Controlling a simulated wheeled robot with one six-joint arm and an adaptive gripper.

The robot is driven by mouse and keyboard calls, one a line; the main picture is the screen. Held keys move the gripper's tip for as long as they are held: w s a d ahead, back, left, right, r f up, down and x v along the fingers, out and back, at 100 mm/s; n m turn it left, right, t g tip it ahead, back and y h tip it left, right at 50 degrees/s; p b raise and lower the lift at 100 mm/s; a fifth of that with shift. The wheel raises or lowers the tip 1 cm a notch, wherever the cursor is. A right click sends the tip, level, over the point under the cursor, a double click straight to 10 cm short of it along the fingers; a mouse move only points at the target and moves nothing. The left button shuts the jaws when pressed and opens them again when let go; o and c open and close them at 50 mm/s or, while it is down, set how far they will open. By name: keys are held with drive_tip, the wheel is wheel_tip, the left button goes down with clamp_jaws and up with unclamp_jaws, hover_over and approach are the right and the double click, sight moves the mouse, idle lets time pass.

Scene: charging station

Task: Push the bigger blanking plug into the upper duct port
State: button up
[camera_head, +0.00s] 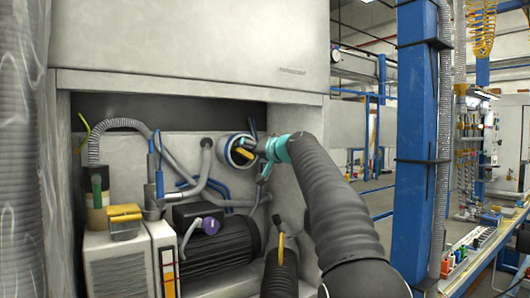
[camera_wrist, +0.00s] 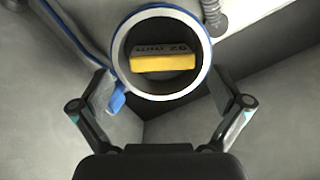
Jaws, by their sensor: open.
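The duct port (camera_head: 236,152) is a round opening with a white ring and blue rim on the back wall of the recess. It fills the upper middle of the wrist view (camera_wrist: 206,62). A yellow block with a dark lettered face (camera_wrist: 163,62), apparently the plug, shows inside the ring; I cannot tell how deep it sits. Its yellow part also shows in the head view (camera_head: 247,143). My gripper (camera_head: 262,150) is in front of the port. In the wrist view its fingers (camera_wrist: 160,85) are spread, one each side of the ring's lower part, with nothing visibly held between them.
A yellow-topped block (camera_head: 125,217) sits on a white box at the left. A black finned motor (camera_head: 218,248) stands below the port. Grey hoses (camera_head: 125,124) and blue tubes run close to the port. The recess side wall (camera_head: 290,195) is close on the right.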

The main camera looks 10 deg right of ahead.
drive_tip(key=f+v, duration=0.1)
drive_tip(key=v, duration=0.6)
drive_tip(key=shift+s+r, duration=0.4)
drive_tip(key=shift+r, duration=0.15)
drive_tip(key=shift+d, duration=0.1)
